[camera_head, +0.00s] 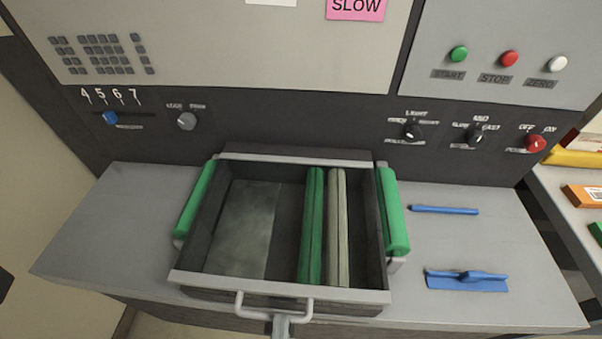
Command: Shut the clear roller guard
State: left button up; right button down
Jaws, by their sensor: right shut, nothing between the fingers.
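The clear roller guard (278,288) shows as a light grey front bar and a rear bar, with a see-through span between them. It lies across the dark roller bay, its front bar along the bay's front edge. I cannot tell whether a small gap is left under it. A pale loop handle (240,308) sticks out from the front bar. My right gripper (282,319) is shut and empty, at the handle's outer edge; contact is unclear. My left gripper is out of view.
Green rollers (393,212) flank the bay on both sides. A blue rod (444,210) and a blue flat tool (467,280) lie on the grey top at right. A control panel with knobs and buttons (509,59) rises behind. The left top is clear.

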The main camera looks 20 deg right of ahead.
jog(key=shift+f+y, duration=0.3)
jog(key=shift+f, duration=0.4)
jog(key=shift+w+f+n, duration=0.1)
jog(key=shift+n, duration=0.2)
notch_tip(320, 180, up, 5)
jog(key=p, duration=0.4)
jog(key=b+v, duration=0.3)
jog(key=v, duration=0.7)
jog(key=shift+s+a+f+b, duration=0.15)
jog(key=shift+s+f+b, duration=0.05)
jog(key=shift+f+b, duration=0.15)
